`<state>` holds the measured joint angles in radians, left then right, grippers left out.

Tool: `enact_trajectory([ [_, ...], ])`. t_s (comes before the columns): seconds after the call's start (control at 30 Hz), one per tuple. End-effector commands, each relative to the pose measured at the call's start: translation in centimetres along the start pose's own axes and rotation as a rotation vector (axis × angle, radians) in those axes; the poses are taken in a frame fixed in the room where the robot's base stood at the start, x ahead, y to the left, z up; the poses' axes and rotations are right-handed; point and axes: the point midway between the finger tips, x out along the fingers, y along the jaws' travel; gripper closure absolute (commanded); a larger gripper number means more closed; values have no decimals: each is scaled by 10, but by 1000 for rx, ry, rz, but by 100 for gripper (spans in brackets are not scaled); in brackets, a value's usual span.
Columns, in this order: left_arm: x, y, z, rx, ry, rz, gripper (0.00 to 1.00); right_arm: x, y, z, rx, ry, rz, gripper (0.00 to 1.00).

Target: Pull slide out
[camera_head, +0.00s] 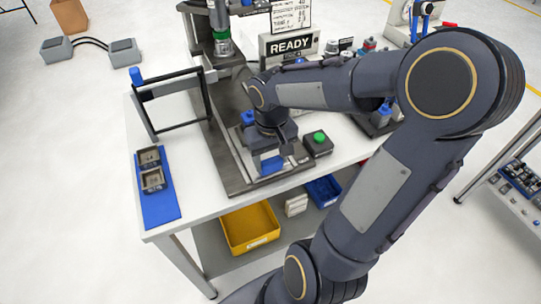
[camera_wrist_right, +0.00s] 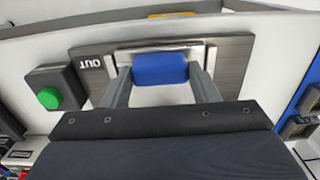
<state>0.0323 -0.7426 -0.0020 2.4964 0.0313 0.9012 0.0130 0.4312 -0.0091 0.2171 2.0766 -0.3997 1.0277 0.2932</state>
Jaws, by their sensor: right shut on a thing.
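The slide (camera_head: 245,150) is a metal plate on a long grey base (camera_head: 228,180) on the white workbench. Its front end has a blue handle (camera_head: 271,165), which also shows in the right wrist view (camera_wrist_right: 160,69). My right gripper (camera_head: 268,158) reaches down over the slide's front end. In the right wrist view its two grey fingers (camera_wrist_right: 160,80) stand on either side of the blue handle, shut on it. An "OUT" label (camera_wrist_right: 90,63) is on the base beside the handle. My arm hides part of the slide. My left gripper is not in view.
A green button box (camera_head: 318,143) stands just right of the slide. A black frame (camera_head: 172,100) stands on the left, with a blue mat (camera_head: 160,205) holding two small metal parts in front. A yellow bin (camera_head: 250,228) sits on the lower shelf.

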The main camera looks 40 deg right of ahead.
Motion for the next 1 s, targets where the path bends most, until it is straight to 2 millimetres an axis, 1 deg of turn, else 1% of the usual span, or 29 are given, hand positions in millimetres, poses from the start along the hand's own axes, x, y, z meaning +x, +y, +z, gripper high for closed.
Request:
enact_trajectory([
  [0.03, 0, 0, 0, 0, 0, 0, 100, 1, 0, 4, -1, -13, 1, 86],
  [0.07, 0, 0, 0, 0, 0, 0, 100, 1, 0, 4, -1, -13, 1, 44],
  [0.2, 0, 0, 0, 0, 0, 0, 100, 1, 0, 3, 0, -11, 1, 26],
  [0.23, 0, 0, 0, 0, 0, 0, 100, 1, 0, 3, 0, -10, 1, 24],
  [0.47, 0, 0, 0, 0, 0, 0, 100, 1, 0, 2, 0, -7, 1, 24],
  [0.57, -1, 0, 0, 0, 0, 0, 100, -4, 0, 1, 0, -5, 1, 24],
  [0.67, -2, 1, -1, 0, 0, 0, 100, -17, 0, 1, 0, -3, 1, 24],
  [0.9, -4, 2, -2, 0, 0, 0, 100, -58, 0, 1, 0, -4, 1, 24],
  [1.0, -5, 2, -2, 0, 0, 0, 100, -69, 0, 1, 0, -6, 1, 24],
])
